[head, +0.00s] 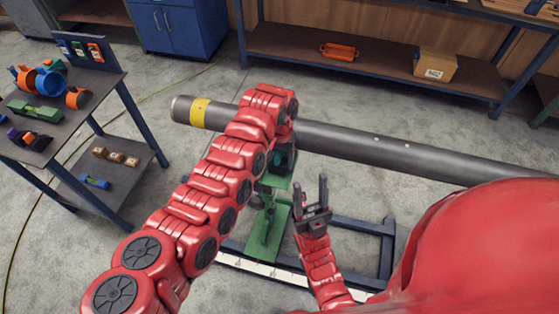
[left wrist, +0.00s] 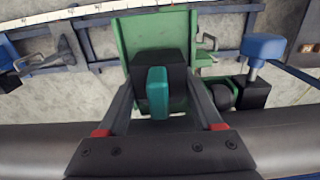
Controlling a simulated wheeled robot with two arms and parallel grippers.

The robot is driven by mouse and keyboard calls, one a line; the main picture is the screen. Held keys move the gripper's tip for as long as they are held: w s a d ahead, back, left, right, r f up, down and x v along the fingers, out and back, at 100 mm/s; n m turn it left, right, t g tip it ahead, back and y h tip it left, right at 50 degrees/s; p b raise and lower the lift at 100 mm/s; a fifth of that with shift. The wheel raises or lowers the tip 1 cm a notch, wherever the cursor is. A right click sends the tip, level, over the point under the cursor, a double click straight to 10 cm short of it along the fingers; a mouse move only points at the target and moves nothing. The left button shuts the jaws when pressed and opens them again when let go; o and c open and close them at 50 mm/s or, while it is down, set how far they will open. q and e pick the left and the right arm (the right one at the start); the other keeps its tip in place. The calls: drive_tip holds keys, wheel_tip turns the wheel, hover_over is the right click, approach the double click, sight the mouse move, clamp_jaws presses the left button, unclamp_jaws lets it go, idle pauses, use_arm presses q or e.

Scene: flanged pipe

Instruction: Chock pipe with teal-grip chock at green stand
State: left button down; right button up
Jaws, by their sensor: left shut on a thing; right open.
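The grey pipe (head: 380,148) with a yellow band runs across the head view; its grey side also shows in the left wrist view (left wrist: 286,138). The green stand (head: 270,228) is under it, and its green plate (left wrist: 130,38) shows in the left wrist view. My left arm reaches over the pipe. My left gripper (left wrist: 160,82) is shut on the teal grip (left wrist: 157,98) of a black chock (left wrist: 148,62), which is over the green plate. I cannot tell whether the chock touches pipe or stand. My right gripper (head: 314,196) is open and empty, near side of the pipe.
A dark cart (head: 85,92) at left holds coloured tools and blocks. A blue-topped post (left wrist: 263,46) stands beside the green plate. A dark blue floor frame (head: 375,228) lies near the stand. A long shelf (head: 390,73) stands behind the pipe.

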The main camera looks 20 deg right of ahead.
sight(278, 152)
use_arm(q)
drive_tip(key=shift+w+d+f+b, duration=0.1)
drive_tip(key=shift+w+b, duration=0.2)
drive_tip(key=shift+b, duration=0.5)
unclamp_jaws()
drive_tip(key=shift+w+r+p, duration=0.2)
drive_tip(key=shift+r+p, duration=0.45)
drive_tip(key=shift+r, duration=0.05)
drive_tip(key=shift+s+a+r+p, duration=0.15)
drive_tip(key=shift+s+r+p, duration=0.05)
drive_tip(key=shift+r, duration=0.3)
drive_tip(key=shift+s+a+r+p, duration=0.15)
drive_tip(key=shift+s+r+p, duration=0.05)
drive_tip(key=shift+r, duration=0.25)
drive_tip(key=shift+d+r+p, duration=0.1)
drive_tip(key=shift+r+p, duration=0.3)
drive_tip(key=shift+r, duration=0.25)
drive_tip(key=shift+s+r, duration=0.25)
drive_tip(key=shift+r, duration=0.95)
